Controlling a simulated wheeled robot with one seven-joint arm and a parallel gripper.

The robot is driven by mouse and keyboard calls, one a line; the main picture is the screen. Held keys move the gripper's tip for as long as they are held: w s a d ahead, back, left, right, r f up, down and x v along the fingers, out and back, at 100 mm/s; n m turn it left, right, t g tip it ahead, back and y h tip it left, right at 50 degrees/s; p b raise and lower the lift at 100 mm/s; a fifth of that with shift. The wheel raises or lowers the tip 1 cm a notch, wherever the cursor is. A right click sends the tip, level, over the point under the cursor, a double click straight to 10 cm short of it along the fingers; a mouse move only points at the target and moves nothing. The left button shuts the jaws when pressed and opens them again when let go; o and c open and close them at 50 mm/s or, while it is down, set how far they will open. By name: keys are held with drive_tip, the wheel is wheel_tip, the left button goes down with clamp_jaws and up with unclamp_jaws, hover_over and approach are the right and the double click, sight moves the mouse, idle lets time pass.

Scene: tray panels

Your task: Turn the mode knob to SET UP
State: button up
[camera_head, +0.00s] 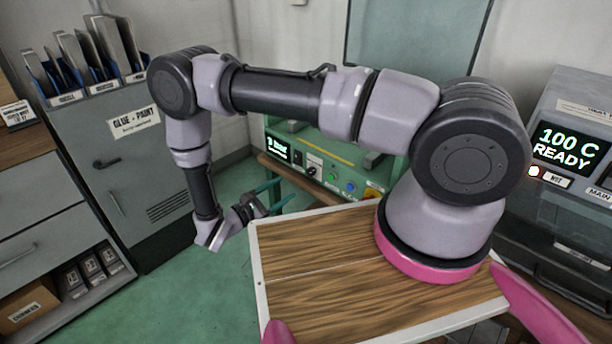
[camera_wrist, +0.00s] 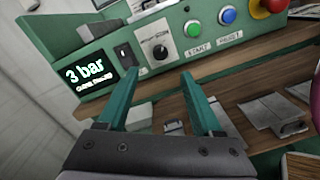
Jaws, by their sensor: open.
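The mode knob (camera_wrist: 160,52) is a round black knob on a white plate (camera_wrist: 151,34) on the green panel's front. Its pointer direction and plate markings are too small to read. In the head view the knob (camera_head: 312,170) shows small, right of the lit display. My gripper (camera_wrist: 157,77) has two teal fingers, spread apart and empty. In the wrist view the fingertips appear just below the knob, one to each side, and look apart from it. In the head view my gripper (camera_head: 288,189) is at the lower left of the panel.
A wooden shelf (camera_wrist: 240,82) with flat metal pieces lies below. A wood-topped tray (camera_head: 330,250) is nearby.

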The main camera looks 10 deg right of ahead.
sight(309, 173)
drive_tip(key=x, duration=1)
drive_tip(key=shift+w+d, duration=0.2)
drive_tip(key=shift+d, duration=0.05)
clamp_jaws()
